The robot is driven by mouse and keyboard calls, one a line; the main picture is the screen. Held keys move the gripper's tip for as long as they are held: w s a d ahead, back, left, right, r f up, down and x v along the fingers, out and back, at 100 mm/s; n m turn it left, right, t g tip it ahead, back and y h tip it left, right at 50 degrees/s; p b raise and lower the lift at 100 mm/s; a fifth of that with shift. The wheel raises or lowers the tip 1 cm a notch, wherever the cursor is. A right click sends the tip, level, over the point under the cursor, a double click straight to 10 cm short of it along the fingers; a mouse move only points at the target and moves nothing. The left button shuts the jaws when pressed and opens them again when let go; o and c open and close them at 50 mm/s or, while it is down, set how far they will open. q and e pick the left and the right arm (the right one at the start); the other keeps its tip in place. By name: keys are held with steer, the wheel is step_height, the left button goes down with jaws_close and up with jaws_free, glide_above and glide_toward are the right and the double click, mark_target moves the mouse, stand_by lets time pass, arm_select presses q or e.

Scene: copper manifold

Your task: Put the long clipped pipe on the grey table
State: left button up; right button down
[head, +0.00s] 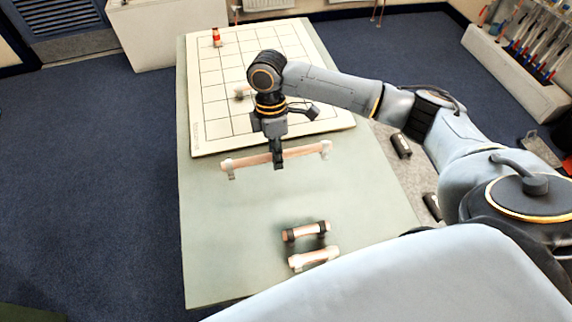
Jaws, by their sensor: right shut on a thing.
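My right gripper (278,162) is shut on the middle of a long copper-coloured pipe (252,160). The pipe runs roughly level across the picture, with a pale clip at its left end (228,168) and one at its right end (326,150). It shows in front of the near edge of a white grid board. I cannot tell how high it is above the green-grey tabletop (225,240). A speckled grey surface (408,176) shows along the table's right side, partly behind my arm. My left gripper is out of view.
Two short pipe pieces, one with dark ends (306,232) and one with pale ends (314,259), lie near the front. The table's left front is bare.

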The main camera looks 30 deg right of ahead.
mark_target(287, 179)
steer(key=shift+s+d+f, duration=0.2)
steer(key=shift+d+f, duration=0.2)
steer(key=shift+f, duration=0.15)
steer(key=shift+s+d+f, duration=0.15)
steer(key=shift+d+f, duration=0.25)
steer(key=shift+f, duration=0.1)
steer(key=f, duration=0.2)
steer(key=f+p, duration=0.1)
steer(key=shift+s+d+f, duration=0.1)
steer(key=shift+s+d, duration=0.05)
steer(key=shift+d, duration=0.1)
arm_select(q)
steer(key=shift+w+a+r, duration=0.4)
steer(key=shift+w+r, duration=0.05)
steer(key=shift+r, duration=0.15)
arm_select(e)
steer(key=shift+f, duration=0.3)
steer(key=shift+f, duration=0.1)
steer(key=c, duration=1.3)
jaws_free()
steer(key=shift+o, duration=0.2)
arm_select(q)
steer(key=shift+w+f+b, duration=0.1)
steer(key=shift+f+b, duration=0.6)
arm_select(e)
step_height(287, 179, up, 12)
steer(key=w, duration=0.2)
steer(key=shift+w+d, duration=0.15)
steer(key=shift+d, duration=0.1)
